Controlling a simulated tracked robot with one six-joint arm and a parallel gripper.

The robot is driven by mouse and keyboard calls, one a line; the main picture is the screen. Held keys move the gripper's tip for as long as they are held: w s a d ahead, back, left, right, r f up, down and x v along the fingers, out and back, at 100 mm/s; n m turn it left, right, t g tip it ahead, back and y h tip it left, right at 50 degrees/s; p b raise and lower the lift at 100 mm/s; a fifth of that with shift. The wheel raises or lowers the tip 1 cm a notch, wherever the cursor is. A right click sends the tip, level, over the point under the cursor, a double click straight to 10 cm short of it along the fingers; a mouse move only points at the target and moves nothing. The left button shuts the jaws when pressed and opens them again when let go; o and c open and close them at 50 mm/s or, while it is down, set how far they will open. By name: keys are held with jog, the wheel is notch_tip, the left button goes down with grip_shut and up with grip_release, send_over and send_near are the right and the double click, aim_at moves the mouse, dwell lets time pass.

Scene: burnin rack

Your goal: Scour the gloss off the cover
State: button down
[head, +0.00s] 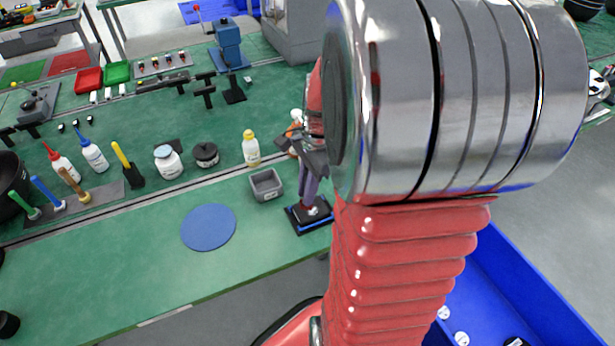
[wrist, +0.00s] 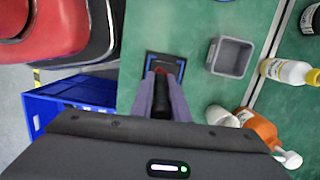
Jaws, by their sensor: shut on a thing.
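My gripper (head: 308,198) points down at the front edge of the green bench, right of the blue round mat. Its two purple-grey fingers (wrist: 163,85) are shut on a small dark red pad (wrist: 160,72), mostly hidden between the fingertips. Beneath them lies a flat black plate with a blue border (head: 316,215), likely the cover; it also shows in the wrist view (wrist: 178,66). The pad looks at or just above the plate's surface; I cannot tell whether they touch. Any gloss on the plate is too small to judge.
A grey square bin (head: 266,186) stands just left of the plate. A yellow-capped bottle (head: 251,149) and an orange bottle (wrist: 262,130) stand near. The blue round mat (head: 208,228) lies left. A blue crate (head: 520,285) is on the floor at right.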

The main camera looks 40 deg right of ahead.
notch_tip(320, 180, down, 3)
jog(key=shift+f, duration=0.2)
jog(key=shift+d, duration=0.35)
jog(key=shift+s+d+f, duration=0.1)
jog(key=shift+s+d, duration=0.2)
jog(key=shift+d, duration=0.5)
jog(key=shift+s+d, duration=0.25)
jog(key=shift+d, duration=0.5)
jog(key=shift+s+d, duration=0.1)
jog(key=shift+d, duration=0.05)
jog(key=shift+a, duration=0.35)
jog(key=shift+w+a, duration=0.35)
jog(key=shift+a, duration=0.55)
jog(key=shift+w+a, duration=0.3)
jog(key=shift+a, duration=0.55)
jog(key=shift+r, duration=4)
